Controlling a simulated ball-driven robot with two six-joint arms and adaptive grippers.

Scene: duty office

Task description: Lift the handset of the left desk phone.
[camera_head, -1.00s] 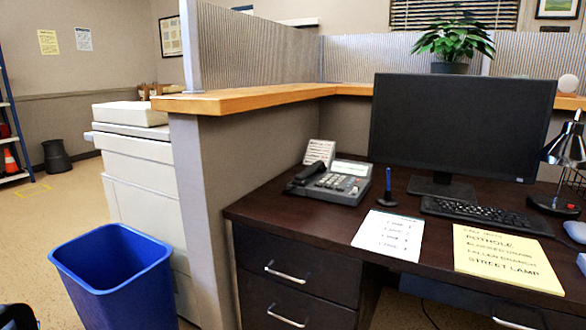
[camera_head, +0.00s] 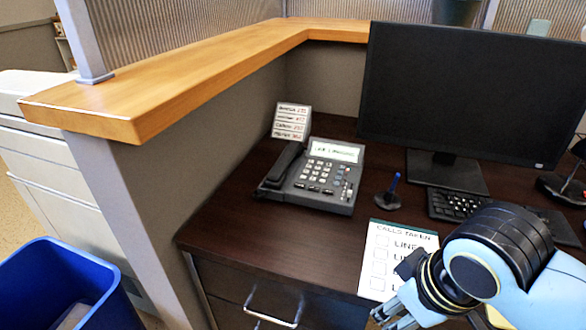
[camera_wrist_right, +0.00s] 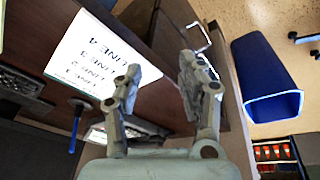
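The desk phone (camera_head: 322,177) is grey with a keypad and a lit display, and stands at the left of the dark desk. Its dark handset (camera_head: 283,164) rests on the cradle along the left side. My right gripper (camera_head: 398,318) enters at the lower right in the head view, over the desk's front edge near the paper sheet, well apart from the phone. In the right wrist view its two fingers (camera_wrist_right: 155,78) are spread with nothing between them. My left gripper is in neither view.
A "Calls taken" sheet (camera_head: 381,262), a pen in a stand (camera_head: 389,194), a monitor (camera_head: 465,95) and a keyboard (camera_head: 458,205) are on the desk. A small card (camera_head: 291,121) stands behind the phone. A wooden-topped partition (camera_head: 190,75) borders the left; a blue bin (camera_head: 62,285) is below.

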